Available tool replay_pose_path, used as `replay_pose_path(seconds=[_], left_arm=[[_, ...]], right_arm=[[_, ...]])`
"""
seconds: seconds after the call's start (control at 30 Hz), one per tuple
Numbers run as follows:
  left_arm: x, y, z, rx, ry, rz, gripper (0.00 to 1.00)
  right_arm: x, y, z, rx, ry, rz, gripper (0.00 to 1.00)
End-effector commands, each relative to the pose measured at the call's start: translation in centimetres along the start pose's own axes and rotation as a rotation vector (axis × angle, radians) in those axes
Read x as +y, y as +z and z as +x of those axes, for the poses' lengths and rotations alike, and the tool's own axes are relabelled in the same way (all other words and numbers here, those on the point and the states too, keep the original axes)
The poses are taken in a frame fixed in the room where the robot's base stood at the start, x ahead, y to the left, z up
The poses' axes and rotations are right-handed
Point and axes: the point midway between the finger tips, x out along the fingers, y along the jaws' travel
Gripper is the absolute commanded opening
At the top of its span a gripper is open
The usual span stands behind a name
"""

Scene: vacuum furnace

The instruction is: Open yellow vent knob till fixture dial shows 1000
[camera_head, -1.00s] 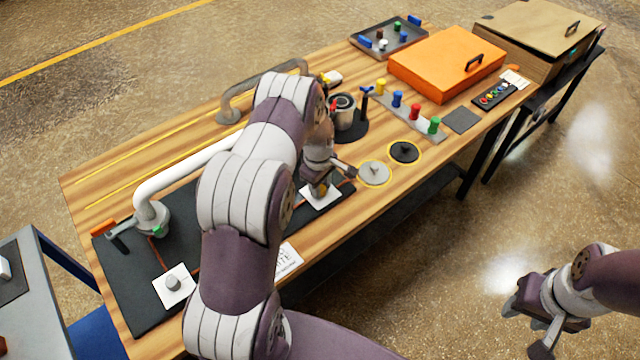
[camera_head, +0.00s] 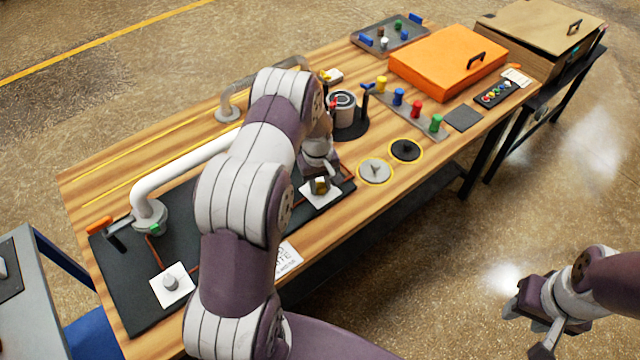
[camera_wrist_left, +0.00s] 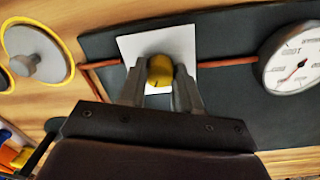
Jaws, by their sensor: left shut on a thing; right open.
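The yellow vent knob (camera_wrist_left: 160,71) stands on a white square plate (camera_wrist_left: 184,46) in the left wrist view. In the head view the knob (camera_head: 319,186) shows partly under my gripper. My left gripper (camera_wrist_left: 159,88) is shut on the knob, a finger on each side. The white fixture dial (camera_wrist_left: 294,62) is at the right of the left wrist view, tilted and cut off by the edge; its red needle shows, but I cannot read its value. In the head view the dial is hidden behind my left arm. My right gripper (camera_head: 530,315) is open and empty, over the floor.
A grey knob on a white plate (camera_head: 172,284) sits near the panel's left end. A white pipe (camera_head: 190,165) runs behind my left arm. Grey and black discs (camera_head: 405,150), colored pegs (camera_head: 416,108) and an orange case (camera_head: 447,62) stand to the right.

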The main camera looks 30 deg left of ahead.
Motion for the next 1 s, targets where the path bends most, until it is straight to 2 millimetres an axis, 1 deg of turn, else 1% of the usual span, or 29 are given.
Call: replay_pose_path(seconds=[0.03, 0.6, 0.8, 1.0], left_arm=[[0.2, -0.3, -0.2, 0.006, 0.005, 0.039, 0.03], [0.2, -0.4, -0.3, -0.016, 0.003, 0.579, 0.03], [0.2, -0.5, -0.4, -0.023, 0.002, 0.750, 0.03], [0.2, -0.5, -0.4, -0.028, 0.001, 0.885, 0.03]], right_arm=[[0.0, 0.0, 0.2, 0.000, 0.000, 0.000, 0.43], [0.0, 0.2, 1.6, 0.000, 0.000, 0.000, 0.43], [0.0, 0.2, 1.9, 0.000, 0.000, 0.000, 0.43], [0.0, 0.3, 2.2, 0.000, 0.000, 0.000, 0.43]])
